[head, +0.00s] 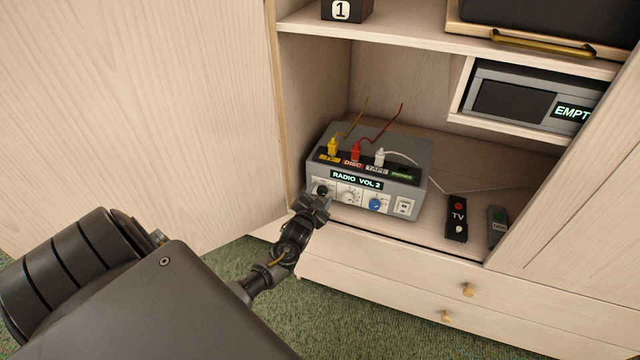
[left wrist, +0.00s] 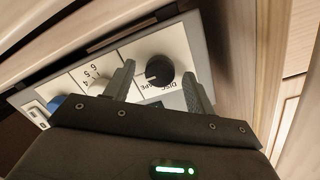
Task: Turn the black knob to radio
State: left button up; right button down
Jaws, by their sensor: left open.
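The grey switch box (head: 415,160) stands on the cabinet's lower shelf, and its display (head: 357,181) reads "RADIO VOL 2". The black knob (head: 322,189) is at the left end of its front panel, largely hidden behind my left gripper (head: 316,201). In the left wrist view the black knob (left wrist: 157,70) sits between the two fingers of my left gripper (left wrist: 160,76). The fingers are open, one on each side, with a gap showing beside the knob. "DISC" and "TAPE" labels show upside down near it. My right gripper is not in view.
A white knob (head: 349,197) and a blue knob (head: 376,205) sit right of the black one. Yellow, red and white plugs stand on the box top. A TV remote (head: 457,218) and a grey remote (head: 497,227) lie to the right. The open cabinet door (head: 140,110) is at left.

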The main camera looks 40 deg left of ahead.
pick_arm(q)
jog(key=shift+s+d, duration=0.1)
jog(key=shift+s, duration=0.2)
jog(key=p+v, duration=0.1)
jog(key=v, duration=0.9)
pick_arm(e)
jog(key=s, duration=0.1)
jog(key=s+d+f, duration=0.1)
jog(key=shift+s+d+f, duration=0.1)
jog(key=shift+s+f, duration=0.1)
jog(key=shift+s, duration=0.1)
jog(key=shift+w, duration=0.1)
